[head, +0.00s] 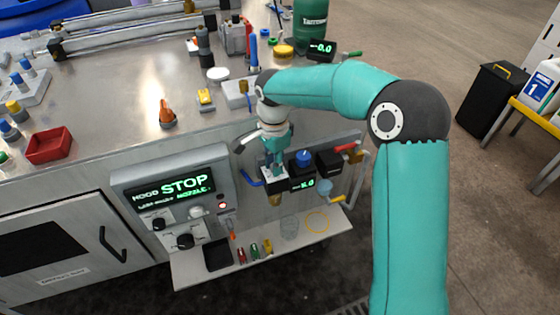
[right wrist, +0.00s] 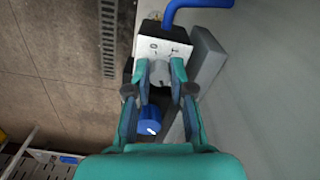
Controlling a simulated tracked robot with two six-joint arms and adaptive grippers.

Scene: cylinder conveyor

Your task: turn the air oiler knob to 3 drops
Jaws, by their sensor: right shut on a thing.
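The air oiler is a white block (head: 268,180) with an amber bowl (head: 276,201) under it, on the front panel of the bench. In the right wrist view its white top (right wrist: 151,45) carries dark scale marks. A grey knob (right wrist: 160,72) stands on it. My right gripper (head: 273,164) points down onto the block. In the right wrist view its two fingers (right wrist: 159,77) are closed on the sides of the knob. In the head view the gripper hides the knob. The exact mark it points to cannot be read. My left gripper is not in view.
A blue knob (head: 304,156) sits just right of the oiler, close to my fingers. A red-handled valve (head: 345,148) and a yellow handle (head: 337,199) are further right. A blue hose (right wrist: 197,4) joins the block. The STOP display panel (head: 172,190) is to the left.

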